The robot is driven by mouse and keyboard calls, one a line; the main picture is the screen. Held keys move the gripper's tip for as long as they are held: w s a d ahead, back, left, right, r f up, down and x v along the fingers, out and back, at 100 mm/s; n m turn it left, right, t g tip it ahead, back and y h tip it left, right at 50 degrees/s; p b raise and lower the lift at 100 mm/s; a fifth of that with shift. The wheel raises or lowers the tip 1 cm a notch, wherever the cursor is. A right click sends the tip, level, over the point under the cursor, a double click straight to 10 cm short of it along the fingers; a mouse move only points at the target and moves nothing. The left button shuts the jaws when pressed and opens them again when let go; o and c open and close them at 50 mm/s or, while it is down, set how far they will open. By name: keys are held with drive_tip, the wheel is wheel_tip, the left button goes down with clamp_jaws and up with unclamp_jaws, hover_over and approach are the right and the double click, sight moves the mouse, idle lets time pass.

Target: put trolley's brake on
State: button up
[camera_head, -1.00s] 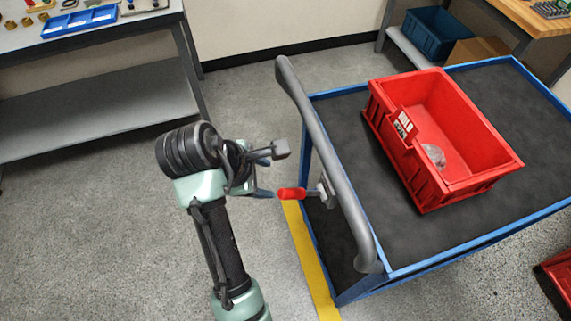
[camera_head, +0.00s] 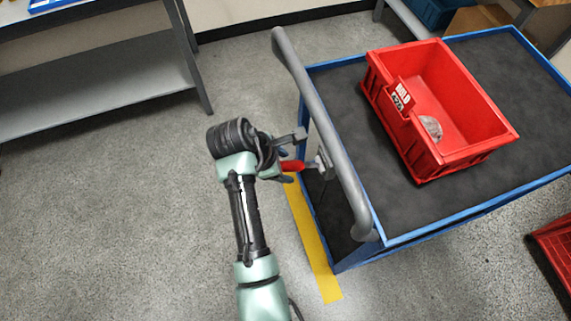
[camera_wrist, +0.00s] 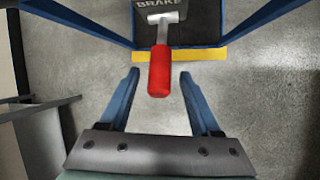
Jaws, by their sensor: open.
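The trolley (camera_head: 440,207) has a blue frame, dark top and a grey push handle (camera_head: 322,130) on its left side. The brake lever has a red grip (camera_head: 291,166) that sticks out left from a grey bracket below the handle. In the wrist view the red grip (camera_wrist: 159,72) hangs from a metal stem under a plate marked BRAKE (camera_wrist: 158,4). My gripper (camera_head: 292,156) is at the red grip. In the wrist view my gripper (camera_wrist: 159,82) is open, with one blue finger on each side of the red grip and gaps between.
A red bin (camera_head: 440,105) with a clear item inside stands on the trolley. A yellow floor strip (camera_head: 313,240) runs beside the trolley. A grey bench (camera_head: 95,80) is at the upper left. Another red bin (camera_head: 556,250) is at the right edge. Open floor lies to the left.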

drive_tip(key=shift+w+d+f, duration=0.15)
drive_tip(key=shift+d+f, duration=0.05)
drive_tip(key=shift+f, duration=0.3)
clamp_jaws()
idle(1.2)
